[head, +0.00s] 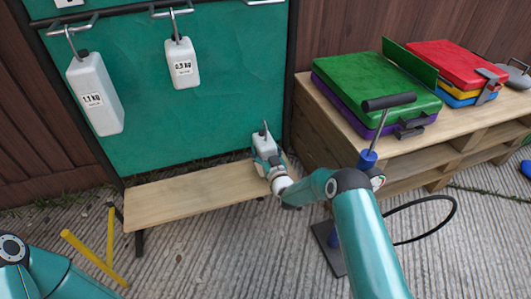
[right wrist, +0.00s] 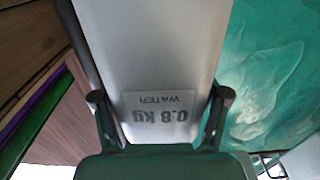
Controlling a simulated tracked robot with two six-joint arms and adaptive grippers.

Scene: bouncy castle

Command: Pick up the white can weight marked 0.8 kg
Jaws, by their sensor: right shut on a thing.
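The white can weight (head: 264,143) with a dark hook on top is at the right end of the wooden bench. In the right wrist view the can (right wrist: 150,45) fills the middle, its label reading 0.8 kg and WATER upside down. My right gripper (head: 268,167) is shut on the can, one finger on each side, as the right wrist view (right wrist: 160,100) shows. I cannot tell whether the can's base touches the bench. My left gripper is out of view; only part of my left arm shows at lower left.
Two white cans, marked 1.1 kg (head: 95,95) and 0.5 kg (head: 182,63), hang before the green panel (head: 220,110). The wooden bench (head: 190,197) is otherwise bare. A blue hand pump (head: 368,158) stands beside the pallet table (head: 340,110), which holds green (head: 375,80) and red (head: 455,63) cases.

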